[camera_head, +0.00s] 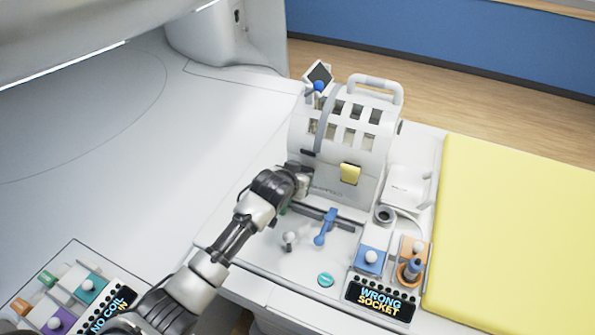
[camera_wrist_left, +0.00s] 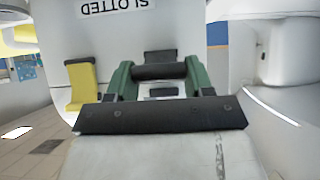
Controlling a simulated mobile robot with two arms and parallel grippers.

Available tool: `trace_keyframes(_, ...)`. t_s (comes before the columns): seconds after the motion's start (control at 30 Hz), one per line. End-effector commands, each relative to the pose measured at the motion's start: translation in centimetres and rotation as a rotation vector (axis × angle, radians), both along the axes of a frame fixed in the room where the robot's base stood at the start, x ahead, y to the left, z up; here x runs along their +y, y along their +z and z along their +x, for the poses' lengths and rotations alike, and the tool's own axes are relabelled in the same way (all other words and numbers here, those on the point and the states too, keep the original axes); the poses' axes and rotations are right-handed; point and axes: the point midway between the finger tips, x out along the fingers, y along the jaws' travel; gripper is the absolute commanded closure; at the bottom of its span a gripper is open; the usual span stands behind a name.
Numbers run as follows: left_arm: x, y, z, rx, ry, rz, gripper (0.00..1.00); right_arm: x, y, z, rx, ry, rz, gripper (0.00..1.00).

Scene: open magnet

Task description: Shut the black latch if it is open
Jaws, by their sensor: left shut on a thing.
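The white head coil (camera_head: 343,135) stands on the white table; its front face carries a yellow latch (camera_head: 350,173). My left gripper (camera_head: 303,183) is at the coil's lower left. In the left wrist view its green fingers (camera_wrist_left: 160,82) flank a dark bar, the black latch (camera_wrist_left: 160,71), and are shut on it. The yellow latch shows to its left in that view (camera_wrist_left: 83,82), where the coil's "SLOTTED" label (camera_wrist_left: 118,7) is upside down. In the head view my gripper hides the black latch; whether it lies flush cannot be told. My right gripper is out of view.
A blue-handled lever (camera_head: 325,227) and a white knob (camera_head: 289,238) stand in front of the coil. A socket panel with a "WRONG SOCKET" display (camera_head: 380,299) is at the lower right. A yellow pad (camera_head: 515,235) lies to the right.

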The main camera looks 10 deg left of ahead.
Motion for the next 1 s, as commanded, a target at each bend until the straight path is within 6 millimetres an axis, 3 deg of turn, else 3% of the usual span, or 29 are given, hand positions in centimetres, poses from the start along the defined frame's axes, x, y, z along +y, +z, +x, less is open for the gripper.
trace_keyframes(0.47,-0.04,0.06,0.05,0.011,0.0,0.004,0.91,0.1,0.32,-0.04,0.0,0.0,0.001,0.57)
trace_keyframes(0.5,-0.04,0.06,0.05,0.011,0.0,0.004,0.45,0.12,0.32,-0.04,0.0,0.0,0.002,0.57)
trace_keyframes(0.6,-0.02,0.07,0.04,0.011,0.0,0.004,0.3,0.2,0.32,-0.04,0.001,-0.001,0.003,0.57)
trace_keyframes(1.0,0.16,0.35,-0.45,0.01,0.0,0.003,0.3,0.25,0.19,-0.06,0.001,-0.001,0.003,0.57)
